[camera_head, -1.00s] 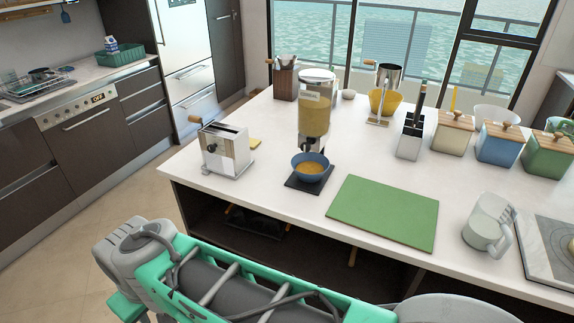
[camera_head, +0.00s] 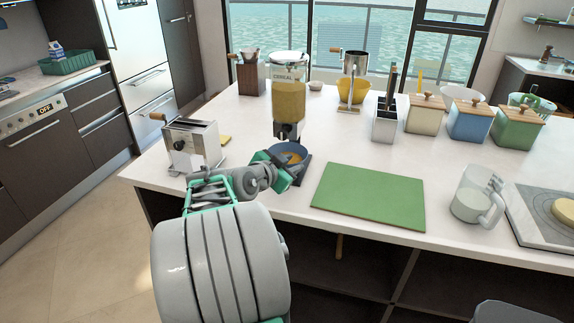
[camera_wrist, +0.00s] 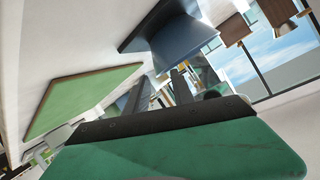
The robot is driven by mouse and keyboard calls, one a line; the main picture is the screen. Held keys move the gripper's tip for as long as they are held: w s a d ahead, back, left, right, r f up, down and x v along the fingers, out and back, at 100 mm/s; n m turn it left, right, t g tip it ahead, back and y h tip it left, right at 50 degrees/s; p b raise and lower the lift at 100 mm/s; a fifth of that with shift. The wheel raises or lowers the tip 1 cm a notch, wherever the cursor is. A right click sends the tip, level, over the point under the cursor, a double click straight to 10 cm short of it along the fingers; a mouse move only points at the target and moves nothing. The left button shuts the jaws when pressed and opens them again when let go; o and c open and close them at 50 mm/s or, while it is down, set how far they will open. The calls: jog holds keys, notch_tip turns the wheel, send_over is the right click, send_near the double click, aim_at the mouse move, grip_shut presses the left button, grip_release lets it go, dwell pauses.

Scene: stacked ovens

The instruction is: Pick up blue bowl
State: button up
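The blue bowl (camera_head: 292,160) holds yellow-brown cereal and stands on the dark base of the cereal dispenser (camera_head: 289,105), under its spout. My gripper (camera_head: 277,165) is at the bowl's near left side in the head view, and my arm covers part of the bowl. In the wrist view the bowl (camera_wrist: 186,45) shows tilted just beyond my fingers (camera_wrist: 168,80). The fingers look apart with a gap between them and nothing held. I cannot tell whether a finger touches the bowl.
A metal hand-cranked machine (camera_head: 193,146) stands left of my gripper. Canisters (camera_head: 470,120) stand at the back right. The counter (camera_head: 350,150) between is mostly bare.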

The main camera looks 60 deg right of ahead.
aim_at(301, 161)
jog(key=x, duration=0.2)
jog(key=p+x, duration=0.1)
jog(key=x, duration=0.2)
jog(key=shift+s+d, duration=0.25)
jog(key=shift+d, duration=0.05)
jog(key=shift+a, duration=0.1)
jog(key=shift+c, duration=0.2)
jog(key=c, duration=0.6)
grip_shut()
jog(key=shift+f, duration=0.15)
